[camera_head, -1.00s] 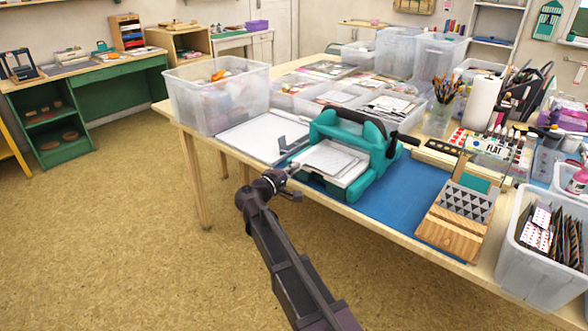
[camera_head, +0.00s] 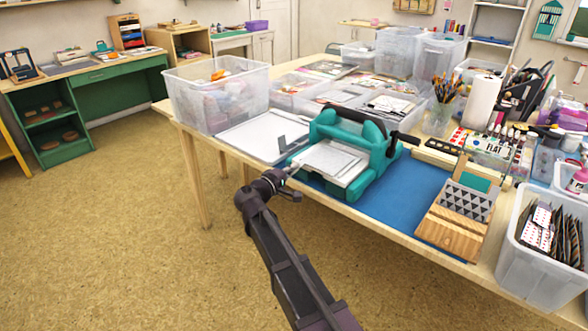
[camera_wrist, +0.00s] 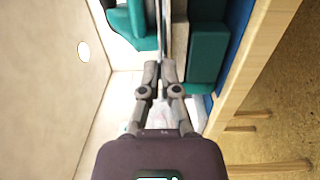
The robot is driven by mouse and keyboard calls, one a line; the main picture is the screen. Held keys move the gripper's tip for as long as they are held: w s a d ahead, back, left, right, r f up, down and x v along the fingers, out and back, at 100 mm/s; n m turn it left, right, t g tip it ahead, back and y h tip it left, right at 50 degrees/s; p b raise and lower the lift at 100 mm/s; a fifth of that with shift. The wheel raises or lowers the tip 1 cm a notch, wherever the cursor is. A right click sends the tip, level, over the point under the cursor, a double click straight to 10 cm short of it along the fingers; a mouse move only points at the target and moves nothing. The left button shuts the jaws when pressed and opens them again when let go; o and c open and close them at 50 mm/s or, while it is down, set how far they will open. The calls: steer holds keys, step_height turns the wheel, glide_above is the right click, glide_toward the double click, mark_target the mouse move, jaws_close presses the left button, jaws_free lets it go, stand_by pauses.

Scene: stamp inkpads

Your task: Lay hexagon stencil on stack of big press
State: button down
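The big press (camera_head: 352,135) is teal with a dark curved handle and stands on the blue mat. A stack of thin pale plates (camera_head: 328,160) lies on its front platform. My gripper (camera_head: 290,171) is at the left front edge of this stack. In the wrist view my gripper (camera_wrist: 161,68) has its fingers close together on a thin grey edge, which looks like the hexagon stencil (camera_wrist: 163,40) seen edge-on. The stencil lies level at the top of the stack. No hexagon outline can be made out, and I cannot tell whether it touches the plates below.
A white tray (camera_head: 245,138) lies left of the press, behind it a clear bin (camera_head: 205,115). The blue mat (camera_head: 405,200) is bare right of the press. A wooden stamping board (camera_head: 450,238) and a bin of packets (camera_head: 525,265) stand farther right. Table edge is just below my gripper.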

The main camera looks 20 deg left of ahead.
steer(key=shift+f, duration=0.25)
stand_by(0.4)
steer(key=c, duration=0.7)
jaws_free()
steer(key=shift+s+a, duration=0.1)
steer(key=shift+s, duration=0.1)
steer(key=shift+v, duration=2.3)
steer(key=shift+v, duration=3.8)
